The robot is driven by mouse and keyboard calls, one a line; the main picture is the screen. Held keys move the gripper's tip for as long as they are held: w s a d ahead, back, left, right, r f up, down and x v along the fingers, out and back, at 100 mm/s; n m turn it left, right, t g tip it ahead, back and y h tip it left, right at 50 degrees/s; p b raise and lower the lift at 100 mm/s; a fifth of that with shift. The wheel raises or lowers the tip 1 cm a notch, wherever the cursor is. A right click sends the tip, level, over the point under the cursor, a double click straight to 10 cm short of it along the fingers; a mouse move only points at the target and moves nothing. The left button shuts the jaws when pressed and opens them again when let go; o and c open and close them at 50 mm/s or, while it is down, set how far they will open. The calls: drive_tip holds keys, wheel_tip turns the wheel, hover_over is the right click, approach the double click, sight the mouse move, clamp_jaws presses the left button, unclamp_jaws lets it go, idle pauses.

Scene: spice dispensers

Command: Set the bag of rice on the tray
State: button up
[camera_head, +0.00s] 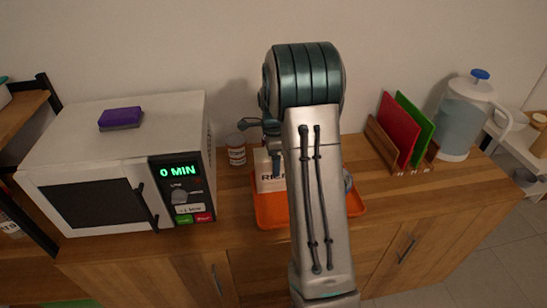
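The bag of rice (266,184) is a pale upright packet with partly visible lettering. It stands at or just above the left part of the orange tray (271,219); I cannot tell whether its base touches the tray. My arm hides its right side and much of the tray's middle. My gripper (264,139) is at the top of the bag, left of my arm. Its fingers are mostly hidden, so I cannot tell whether they grip the bag.
A small labelled jar (237,155) stands left of the bag, beside the white microwave (110,160). A purple sponge (120,117) lies on the microwave. Right of the tray are a rack with red and green boards (399,130) and a water pitcher (465,115). The wall is close behind.

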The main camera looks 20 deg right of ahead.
wheel_tip(320, 180, up, 11)
drive_tip(key=shift+b, duration=0.4)
drive_tip(key=shift+s+a+r, duration=0.1)
drive_tip(key=shift+r, duration=0.6)
drive_tip(key=s+a+r+n+t, duration=0.2)
drive_tip(key=s+a+r+n, duration=0.2)
drive_tip(key=s+a+n, duration=0.75)
drive_tip(key=s+a+f+n, duration=0.1)
drive_tip(key=s+n, duration=0.4)
drive_tip(key=s, duration=0.2)
drive_tip(key=s+a+f+n+t, duration=0.1)
drive_tip(key=s+a+f+n, duration=0.1)
drive_tip(key=s+n, duration=0.3)
drive_tip(key=shift+s+a+f, duration=0.2)
drive_tip(key=shift+s+f, duration=0.1)
drive_tip(key=shift+s, duration=1.45)
drive_tip(key=shift+c, duration=0.4)
